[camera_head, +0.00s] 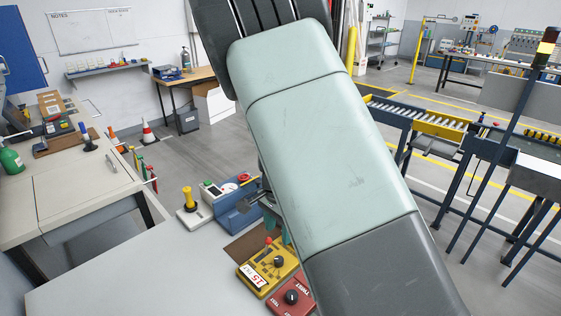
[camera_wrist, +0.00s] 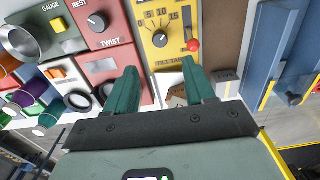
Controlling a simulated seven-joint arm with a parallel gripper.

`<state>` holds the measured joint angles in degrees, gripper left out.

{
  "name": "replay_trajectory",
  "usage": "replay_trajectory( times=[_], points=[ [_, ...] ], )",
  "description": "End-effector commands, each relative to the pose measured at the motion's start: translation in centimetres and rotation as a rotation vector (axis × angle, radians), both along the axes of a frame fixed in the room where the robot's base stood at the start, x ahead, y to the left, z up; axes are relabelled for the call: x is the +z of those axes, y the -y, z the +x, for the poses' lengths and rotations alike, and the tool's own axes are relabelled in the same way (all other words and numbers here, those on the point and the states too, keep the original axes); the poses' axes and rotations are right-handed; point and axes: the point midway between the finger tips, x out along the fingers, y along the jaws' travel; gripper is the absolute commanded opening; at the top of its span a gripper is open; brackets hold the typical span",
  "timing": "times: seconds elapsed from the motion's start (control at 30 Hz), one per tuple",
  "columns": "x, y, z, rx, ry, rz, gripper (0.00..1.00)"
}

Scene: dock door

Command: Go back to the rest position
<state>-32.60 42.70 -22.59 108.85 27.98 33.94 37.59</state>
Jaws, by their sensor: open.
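My gripper (camera_wrist: 162,80) shows in the wrist view as two green fingers, set well apart with nothing between them. They point at a row of control boxes. A yellow box (camera_wrist: 156,48) with a black dial and a red-tipped lever lies beyond the fingertips. A red box (camera_wrist: 116,67) marked TWIST is by the left finger. I cannot tell the exact gap to them. In the head view my arm crosses the middle and hides most of the gripper; the yellow box (camera_head: 257,281) and red box (camera_head: 291,300) show beside it on the bench.
A blue fixture (camera_head: 238,218) and a white base with a yellow knob (camera_head: 188,197) stand close behind the yellow box. The grey bench top (camera_head: 140,275) is bare at front left. Roller conveyors (camera_head: 435,130) stand at right. Colored cups (camera_wrist: 38,92) lie left in the wrist view.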

Motion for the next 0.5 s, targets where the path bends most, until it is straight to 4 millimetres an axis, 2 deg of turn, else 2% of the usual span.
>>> replay_trajectory(
  times=[0.07, 0.17, 0.37, 0.5],
  points=[
    [1.0, 0.1, 0.0, 0.009, 0.007, 0.012, 0.54],
    [3.9, 0.4, -0.4, 0.043, 0.025, 0.046, 0.54],
    [12.9, 2.3, -3.1, 0.19, 0.104, 0.129, 0.54],
    [18.6, 4.1, -6.2, 0.314, 0.178, 0.149, 0.54]
  ],
)
